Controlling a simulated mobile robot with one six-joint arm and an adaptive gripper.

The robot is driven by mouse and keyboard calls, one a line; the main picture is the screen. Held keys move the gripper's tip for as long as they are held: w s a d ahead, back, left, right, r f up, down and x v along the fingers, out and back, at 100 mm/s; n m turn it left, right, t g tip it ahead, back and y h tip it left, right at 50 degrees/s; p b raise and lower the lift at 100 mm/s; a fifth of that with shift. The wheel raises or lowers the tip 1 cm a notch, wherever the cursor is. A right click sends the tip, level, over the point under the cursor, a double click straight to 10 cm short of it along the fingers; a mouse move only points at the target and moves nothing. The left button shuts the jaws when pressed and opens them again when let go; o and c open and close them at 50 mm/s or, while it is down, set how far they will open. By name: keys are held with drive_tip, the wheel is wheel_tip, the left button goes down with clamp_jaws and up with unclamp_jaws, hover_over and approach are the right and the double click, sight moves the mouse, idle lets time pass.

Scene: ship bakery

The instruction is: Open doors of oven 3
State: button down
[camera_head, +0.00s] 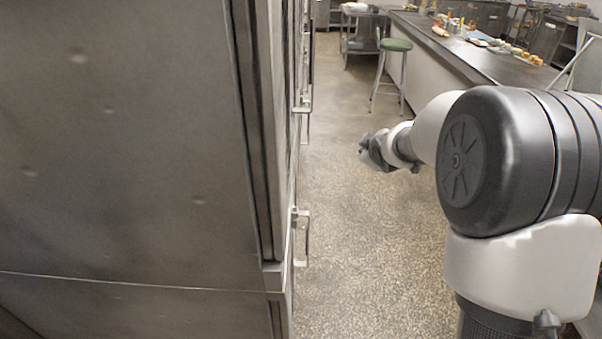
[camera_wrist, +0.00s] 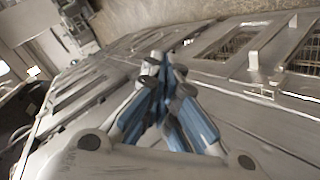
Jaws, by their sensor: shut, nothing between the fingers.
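A row of steel ovens runs along the left in the head view. The nearest oven (camera_head: 110,140) shows its broad side panel. Its front is seen nearly edge-on, with a bar handle (camera_head: 306,240) sticking out low and another handle (camera_head: 306,106) farther along the row. I cannot tell which oven is number 3. My gripper (camera_head: 366,148) is over the aisle, apart from the oven fronts. In the wrist view my gripper (camera_wrist: 162,60) is shut and empty. Behind it are steel fronts with dark windows (camera_wrist: 236,42) and a handle (camera_wrist: 253,62), tilted in the picture.
A long counter (camera_head: 490,50) with food on it runs along the right. A stool with a green seat (camera_head: 396,45) stands beside it, and a steel cart (camera_head: 362,28) is at the far end.

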drive_tip(key=w+a+f+n+t+y, duration=0.15)
drive_tip(key=w+f+n, duration=0.35)
drive_tip(key=f, duration=0.5)
drive_tip(key=w+a+f+n+t+y, duration=0.1)
drive_tip(key=w+f+n+y, duration=0.15)
drive_tip(key=w+f, duration=0.6)
drive_tip(key=s+a+f+n+y+p, duration=0.1)
drive_tip(key=s+a+f+n+y, duration=0.15)
drive_tip(key=s+f, duration=0.4)
drive_tip(key=s+a+f+n+t+y, duration=0.1)
drive_tip(key=s+a+f+n+y, duration=0.15)
drive_tip(key=f, duration=0.75)
drive_tip(key=s+a+f+n+y+p, duration=0.1)
drive_tip(key=s+a+f+n+y, duration=0.15)
drive_tip(key=s+f, duration=0.45)
drive_tip(key=f+b+x, duration=0.1)
drive_tip(key=b+x, duration=0.4)
drive_tip(key=x, duration=0.6)
drive_tip(key=shift+f, duration=0.25)
